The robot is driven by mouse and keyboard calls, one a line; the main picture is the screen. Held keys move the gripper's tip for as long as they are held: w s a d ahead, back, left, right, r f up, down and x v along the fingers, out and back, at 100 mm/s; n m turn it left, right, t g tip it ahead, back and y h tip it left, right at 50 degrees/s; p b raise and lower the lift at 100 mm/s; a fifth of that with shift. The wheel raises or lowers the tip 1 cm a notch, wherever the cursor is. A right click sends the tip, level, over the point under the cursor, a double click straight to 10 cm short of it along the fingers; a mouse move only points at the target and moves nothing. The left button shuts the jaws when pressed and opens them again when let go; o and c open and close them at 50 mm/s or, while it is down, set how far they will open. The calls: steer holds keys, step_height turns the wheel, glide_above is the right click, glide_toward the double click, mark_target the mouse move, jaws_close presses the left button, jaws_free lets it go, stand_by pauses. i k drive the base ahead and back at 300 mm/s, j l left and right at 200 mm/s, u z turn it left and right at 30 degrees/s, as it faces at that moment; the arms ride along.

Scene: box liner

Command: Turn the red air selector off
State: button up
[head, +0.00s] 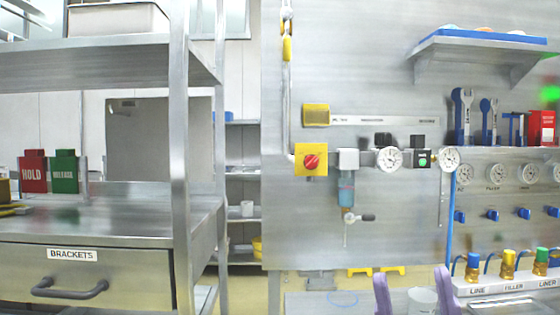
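The red air selector (312,162) is a round red knob on a square yellow plate, mounted on the steel panel left of the gauges. A lighter mark shows on the knob, but its exact setting is too small to read. My gripper (413,287) shows at the bottom edge as two purple fingers held wide apart. It is below and to the right of the selector, well apart from it. A pale rounded shape shows between the fingers. I cannot tell whether it is a cup behind them.
A filter unit (347,190) with a lever hangs right of the selector, beside gauges (389,159). A yellow-handled pipe (287,48) runs down at its upper left. A steel shelf post (180,150) and brackets drawer (85,280) stand left. Small blue knobs (492,215) line the right.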

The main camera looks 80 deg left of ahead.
mark_target(310, 162)
steer(key=u, duration=2.1)
